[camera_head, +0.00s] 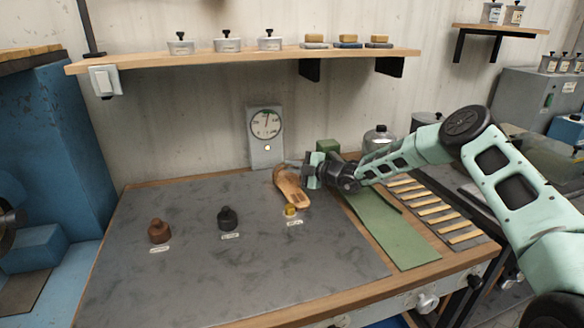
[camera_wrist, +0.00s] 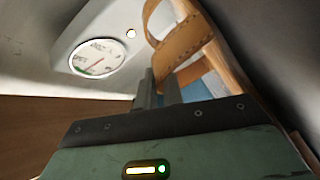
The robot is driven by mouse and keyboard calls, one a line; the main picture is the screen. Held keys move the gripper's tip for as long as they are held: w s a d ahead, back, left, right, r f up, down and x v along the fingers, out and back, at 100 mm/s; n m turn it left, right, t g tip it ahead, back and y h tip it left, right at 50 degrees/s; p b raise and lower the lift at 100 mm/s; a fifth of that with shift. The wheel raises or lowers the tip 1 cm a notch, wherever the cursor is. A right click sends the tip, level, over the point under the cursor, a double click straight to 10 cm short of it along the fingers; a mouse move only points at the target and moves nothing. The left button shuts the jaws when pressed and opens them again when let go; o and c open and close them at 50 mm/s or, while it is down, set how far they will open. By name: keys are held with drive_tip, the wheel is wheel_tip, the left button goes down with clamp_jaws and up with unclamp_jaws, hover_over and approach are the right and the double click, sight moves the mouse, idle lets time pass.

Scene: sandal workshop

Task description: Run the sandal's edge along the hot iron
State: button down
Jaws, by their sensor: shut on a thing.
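A tan sandal (camera_head: 291,188) hangs over the back right part of the grey work mat, tilted, with its sole towards the head camera. My gripper (camera_head: 304,172) is shut on it from the right. In the wrist view the sandal's brown strap (camera_wrist: 180,43) and sole edge rise beyond my fingers (camera_wrist: 159,88). A grey upright box with a round dial (camera_head: 265,124) and a small white light stands at the wall behind the sandal; its dial also shows in the wrist view (camera_wrist: 97,57). I cannot make out a separate hot iron; contact with the sandal cannot be told.
Brown (camera_head: 159,231), black (camera_head: 228,218) and yellow (camera_head: 290,210) small pots stand on the mat (camera_head: 250,270), each with a label; the yellow one is just below the sandal. A green strip (camera_head: 395,232) lies to the right. A shelf (camera_head: 240,58) runs above. The mat's front is clear.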

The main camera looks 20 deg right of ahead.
drive_tip(key=shift+d, duration=0.15)
drive_tip(key=shift+d, duration=0.65)
drive_tip(key=shift+r, duration=0.2)
drive_tip(key=shift+r+p, duration=3.4)
drive_tip(key=shift+r, duration=0.95)
